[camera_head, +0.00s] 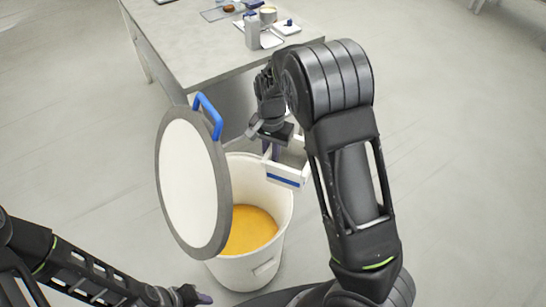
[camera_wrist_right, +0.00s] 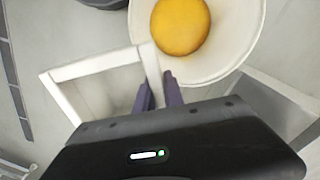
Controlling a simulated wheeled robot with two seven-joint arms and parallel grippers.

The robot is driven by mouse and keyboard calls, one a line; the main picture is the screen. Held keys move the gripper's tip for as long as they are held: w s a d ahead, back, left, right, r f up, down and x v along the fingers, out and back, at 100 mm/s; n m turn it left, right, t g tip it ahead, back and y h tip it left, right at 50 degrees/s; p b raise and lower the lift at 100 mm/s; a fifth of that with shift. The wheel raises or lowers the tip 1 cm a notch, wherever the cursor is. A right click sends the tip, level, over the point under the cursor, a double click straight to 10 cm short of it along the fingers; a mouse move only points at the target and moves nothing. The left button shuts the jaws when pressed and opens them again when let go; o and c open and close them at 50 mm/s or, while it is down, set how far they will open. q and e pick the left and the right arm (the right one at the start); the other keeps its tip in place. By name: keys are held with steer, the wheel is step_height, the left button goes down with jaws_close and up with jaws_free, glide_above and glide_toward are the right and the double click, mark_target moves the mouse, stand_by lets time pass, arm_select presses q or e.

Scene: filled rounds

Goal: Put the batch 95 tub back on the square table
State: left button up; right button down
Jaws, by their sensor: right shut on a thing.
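A white square-rimmed tub with a blue band (camera_head: 284,181) is at my right gripper (camera_head: 268,138), in front of the table and over the far right rim of a large bin. No batch number is readable on it. In the right wrist view, my right gripper (camera_wrist_right: 160,92) is shut on one wall of the tub (camera_wrist_right: 62,76); the part of its inside that shows is pale. The grey table (camera_head: 185,48) stands at the back, apart from the tub; only part of it shows. My left gripper (camera_head: 192,296) is low at the left, too small to read.
The round white bin (camera_head: 279,235) holds yellow-orange contents (camera_head: 247,230). Its grey-rimmed lid (camera_head: 187,185) with a blue handle (camera_head: 207,115) stands upright at its left. A carton (camera_head: 252,30), a tray (camera_head: 221,11) and small containers sit at the table's far right; its near left top is clear.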

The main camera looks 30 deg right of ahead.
steer(key=a+r+n+b, duration=0.3)
steer(key=a+r+n, duration=0.3)
steer(key=r+n, duration=0.3)
step_height(320, 180, up, 3)
steer(key=shift+a+f+n, duration=0.1)
steer(key=shift+a+n, duration=0.1)
steer(key=shift+n, duration=0.2)
steer(key=shift+f, duration=0.1)
